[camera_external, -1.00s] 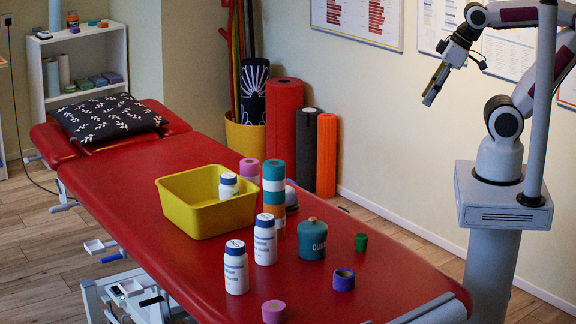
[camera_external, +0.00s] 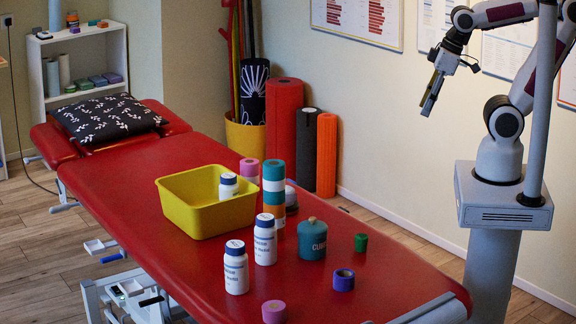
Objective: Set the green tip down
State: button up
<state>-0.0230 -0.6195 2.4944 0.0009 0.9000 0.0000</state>
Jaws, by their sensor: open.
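A small green piece (camera_external: 361,242), which looks like the green tip, stands on the red treatment table (camera_external: 130,190) near its right edge. It is right of the teal lidded jar (camera_external: 312,240) and apart from it. My gripper (camera_external: 430,104) is open and empty. It hangs high in the air at the upper right, in front of the wall and well above the green piece, with its fingers pointing down and slightly left.
A purple roll (camera_external: 343,280) and a pink roll (camera_external: 273,312) stand near the green piece. White bottles (camera_external: 236,268) (camera_external: 265,240), a teal, white and orange stack (camera_external: 274,185) and a yellow bin (camera_external: 190,208) holding another bottle (camera_external: 228,186) stand farther left. The table's right front is clear.

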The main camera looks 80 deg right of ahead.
jog(key=w+a+f+m+g+y, duration=0.2)
jog(key=w+a+f+g, duration=0.3)
jog(key=f, duration=0.5)
jog(key=m+y, duration=0.2)
jog(key=m, duration=1.1)
send_near(364, 235)
notch_tip(364, 235, down, 3)
jog(key=shift+s+a+r+m, duration=0.1)
jog(key=shift+a+r+m, duration=0.15)
jog(key=shift+m, duration=0.55)
jog(key=shift+f, duration=0.15)
jog(key=shift+x, duration=1.05)
jog(key=shift+a+f, duration=0.15)
jog(key=shift+f, duration=0.15)
